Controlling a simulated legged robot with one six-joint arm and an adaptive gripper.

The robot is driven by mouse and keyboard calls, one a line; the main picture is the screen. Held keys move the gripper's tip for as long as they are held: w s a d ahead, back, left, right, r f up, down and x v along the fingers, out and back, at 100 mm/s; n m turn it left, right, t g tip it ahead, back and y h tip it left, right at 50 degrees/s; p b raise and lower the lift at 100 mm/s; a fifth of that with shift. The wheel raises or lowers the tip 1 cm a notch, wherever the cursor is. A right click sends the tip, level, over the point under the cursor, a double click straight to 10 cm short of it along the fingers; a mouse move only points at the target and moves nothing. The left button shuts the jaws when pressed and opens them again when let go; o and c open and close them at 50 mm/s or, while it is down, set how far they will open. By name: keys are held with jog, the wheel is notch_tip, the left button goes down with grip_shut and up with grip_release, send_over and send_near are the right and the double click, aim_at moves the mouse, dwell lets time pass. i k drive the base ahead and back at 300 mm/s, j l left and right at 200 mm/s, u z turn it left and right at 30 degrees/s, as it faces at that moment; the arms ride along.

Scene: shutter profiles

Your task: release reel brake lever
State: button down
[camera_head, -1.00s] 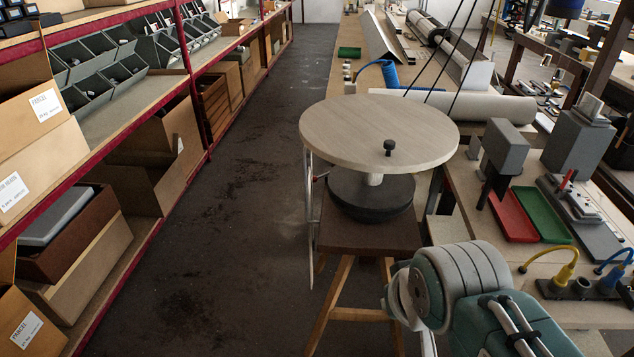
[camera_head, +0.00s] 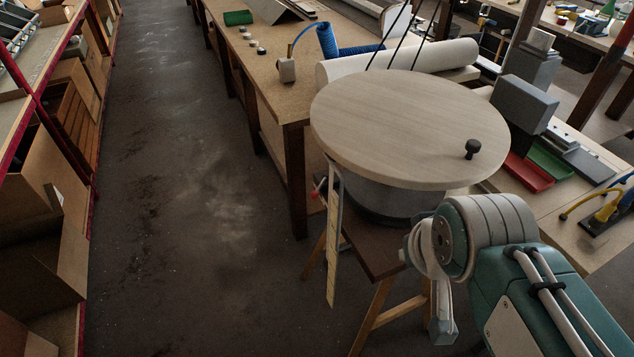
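The reel is a round pale wooden disc (camera_head: 400,125) with a black knob (camera_head: 472,149) on its top near the right edge. It sits on a dark round hub (camera_head: 375,200) above a wooden stand (camera_head: 375,318). A small red-tipped part (camera_head: 318,191), possibly the brake lever, shows under the disc's left edge, too small to read its position. My teal and grey arm fills the lower right. My gripper (camera_head: 443,325) appears to be the pale end pointing down beside the stand, apart from the red part. Its fingers are not clear, and I see nothing held.
A pale strip (camera_head: 334,240) hangs below the disc's left edge. A workbench (camera_head: 265,85) runs behind, with a white roll (camera_head: 420,62) and a blue coil (camera_head: 330,42). Red and green trays (camera_head: 528,172) lie right. Shelving (camera_head: 35,225) lines the left; the aisle floor (camera_head: 190,200) is clear.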

aim_at(314, 194)
jog(key=i+j+z, duration=0.1)
jog(key=j+z, duration=0.25)
jog(key=j, duration=0.4)
jog(key=j+z, duration=0.4)
jog(key=j, duration=0.3)
jog(key=k+j+z, duration=0.1)
jog(key=j+z, duration=0.25)
jog(key=j, duration=0.4)
